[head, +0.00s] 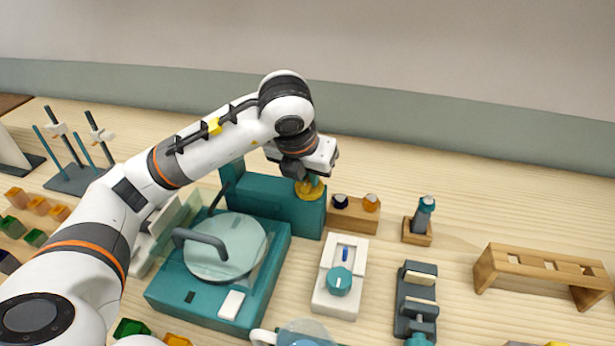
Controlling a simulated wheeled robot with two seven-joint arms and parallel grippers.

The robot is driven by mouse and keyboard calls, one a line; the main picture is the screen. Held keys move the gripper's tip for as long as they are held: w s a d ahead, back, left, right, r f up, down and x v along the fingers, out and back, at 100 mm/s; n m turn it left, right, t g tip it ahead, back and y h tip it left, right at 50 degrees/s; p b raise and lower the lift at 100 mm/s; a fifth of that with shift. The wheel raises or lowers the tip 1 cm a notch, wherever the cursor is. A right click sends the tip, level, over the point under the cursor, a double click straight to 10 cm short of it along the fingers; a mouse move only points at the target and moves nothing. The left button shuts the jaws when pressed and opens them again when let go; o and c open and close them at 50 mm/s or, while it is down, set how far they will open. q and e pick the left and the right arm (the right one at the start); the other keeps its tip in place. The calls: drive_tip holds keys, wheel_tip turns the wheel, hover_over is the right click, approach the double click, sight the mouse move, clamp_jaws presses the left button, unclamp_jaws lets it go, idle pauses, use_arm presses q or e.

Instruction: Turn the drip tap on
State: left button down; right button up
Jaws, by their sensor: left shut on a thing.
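The teal machine (215,304) stands left of centre, with a round pale disc (232,248) under a clear cover and a dark bar handle (202,240). A teal block (268,196) rises at its back. The drip tap (311,190), a brass-yellow round piece with a little teal above it, sits at this block's right end. My left gripper (312,178) points down from above and is shut on the tap. The gripper hides much of the tap's upper part, so its turn angle cannot be read. My right gripper is not in view.
A wooden block with two small bottles (353,215) stands close right of the tap. A white device with a teal dial (339,281), a dark clamp (416,300) and a wooden rack (545,268) lie farther right. A glass jug (305,333) is at the front edge.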

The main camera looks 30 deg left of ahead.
use_arm(q)
drive_tip(key=shift+n+y, duration=0.4)
drive_tip(key=shift+n, duration=0.5)
drive_tip(key=shift+r+b, duration=0.1)
drive_tip(key=shift+b, duration=0.2)
drive_tip(key=c, duration=1.4)
unclamp_jaws()
drive_tip(key=shift+c, duration=0.2)
drive_tip(key=p+v, duration=0.2)
drive_tip(key=v, duration=1)
drive_tip(key=shift+w, duration=0.15)
